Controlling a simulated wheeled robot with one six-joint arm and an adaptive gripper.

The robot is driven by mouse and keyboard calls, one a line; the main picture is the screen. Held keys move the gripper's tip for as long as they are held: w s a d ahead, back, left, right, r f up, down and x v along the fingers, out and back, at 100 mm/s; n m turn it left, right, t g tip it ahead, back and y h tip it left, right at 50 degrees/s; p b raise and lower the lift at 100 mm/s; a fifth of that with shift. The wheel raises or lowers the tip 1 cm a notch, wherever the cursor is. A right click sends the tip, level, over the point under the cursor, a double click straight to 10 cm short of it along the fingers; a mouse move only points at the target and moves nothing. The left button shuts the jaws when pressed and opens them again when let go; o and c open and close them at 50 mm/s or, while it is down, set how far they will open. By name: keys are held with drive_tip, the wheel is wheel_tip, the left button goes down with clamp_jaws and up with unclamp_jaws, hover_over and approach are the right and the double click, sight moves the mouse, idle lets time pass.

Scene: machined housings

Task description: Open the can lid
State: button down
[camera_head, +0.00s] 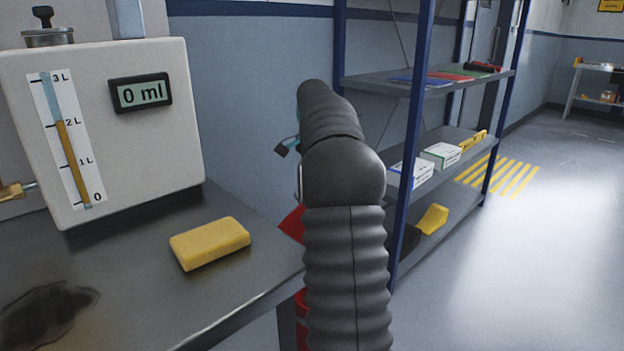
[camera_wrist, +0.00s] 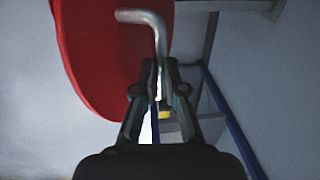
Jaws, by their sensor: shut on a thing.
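The red lid (camera_wrist: 105,50) fills the upper left of the wrist view, with a curved edge. A bent grey metal handle (camera_wrist: 150,18) lies across it and runs down between the fingers. My gripper (camera_wrist: 161,72) is shut on this handle. In the head view a red piece (camera_head: 292,223), apparently the lid, shows beside my arm, beyond the table's edge. Below it more red (camera_head: 301,305) shows, apparently the can. My arm hides most of both, and the lid's exact tilt and any gap to the can cannot be told.
A grey table (camera_head: 225,285) with a yellow sponge (camera_head: 210,243) and a dark stain (camera_head: 45,315) is at left. A white dispenser (camera_head: 120,160) reading 0 ml stands on it. A blue-post shelf (camera_head: 413,110) is close right of my arm. Open floor (camera_head: 530,260) lies farther right.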

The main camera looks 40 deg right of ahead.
drive_tip(key=c, duration=1.5)
unclamp_jaws()
wheel_tip(320, 180, down, 2)
drive_tip(key=shift+w+a+f, duration=0.1)
drive_tip(key=shift+c, duration=0.2)
drive_tip(key=o, duration=0.4)
drive_tip(key=shift+w+f, duration=0.35)
drive_tip(key=shift+w, duration=0.05)
drive_tip(key=shift+c, duration=0.2)
drive_tip(key=shift+s+d+r, duration=0.2)
drive_tip(key=shift+s+r, duration=0.1)
drive_tip(key=shift+r, duration=0.3)
drive_tip(key=shift+s+r, duration=0.2)
drive_tip(key=shift+r, duration=3.4)
